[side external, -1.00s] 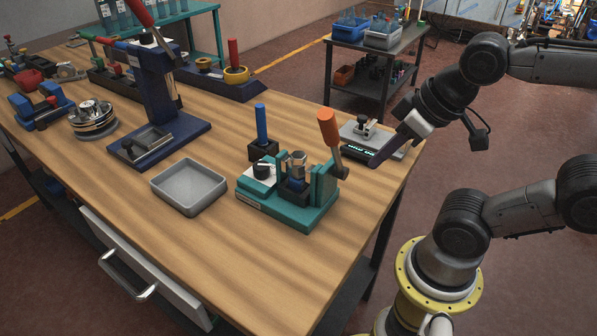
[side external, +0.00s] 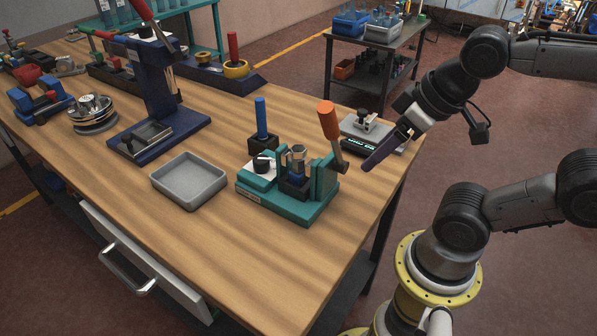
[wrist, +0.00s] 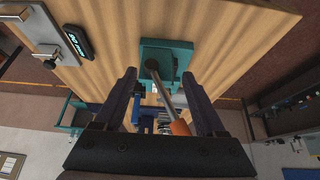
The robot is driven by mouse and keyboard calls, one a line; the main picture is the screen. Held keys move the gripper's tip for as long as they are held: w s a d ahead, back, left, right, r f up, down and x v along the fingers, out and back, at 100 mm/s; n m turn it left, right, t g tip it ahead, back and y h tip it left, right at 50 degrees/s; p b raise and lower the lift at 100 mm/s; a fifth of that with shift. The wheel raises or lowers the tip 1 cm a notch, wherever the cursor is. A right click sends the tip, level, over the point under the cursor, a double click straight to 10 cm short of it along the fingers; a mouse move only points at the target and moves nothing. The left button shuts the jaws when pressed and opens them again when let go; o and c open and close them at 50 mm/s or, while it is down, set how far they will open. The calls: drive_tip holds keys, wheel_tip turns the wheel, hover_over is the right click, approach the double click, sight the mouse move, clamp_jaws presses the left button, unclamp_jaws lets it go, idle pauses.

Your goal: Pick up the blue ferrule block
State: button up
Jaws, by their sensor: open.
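A dark blue block (side external: 295,186) with a metal hex piece (side external: 297,155) on top sits in a teal fixture (side external: 275,203) on the bench. It is the likeliest ferrule block, though its details are small. The fixture has an orange-handled lever (side external: 328,122) raised at its right. My gripper (side external: 369,166) is open and empty, right of the fixture and apart from it. In the wrist view my gripper (wrist: 159,74) has its two dark fingers spread, with the teal fixture (wrist: 181,52) and the lever's orange grip (wrist: 180,127) showing between them; the blue block cannot be made out there.
A blue rod (side external: 262,117) stands in a dark holder behind the fixture. A grey tray (side external: 188,181) lies left of it. A scale-like device (side external: 374,134) with a lit display is behind my gripper. A dark blue press (side external: 155,85) stands further left. The front bench is clear.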

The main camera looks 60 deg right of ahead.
drive_tip(key=w+r+m+g, duration=0.3)
drive_tip(key=w+r+m, duration=0.2)
drive_tip(key=r+m, duration=0.7)
drive_tip(key=m+g, duration=0.3)
drive_tip(key=m, duration=0.3)
hover_over(298, 148)
wheel_tip(298, 148, down, 10)
drive_tip(key=shift+s+d, duration=0.15)
drive_tip(key=shift+f, duration=2.6)
clamp_jaws()
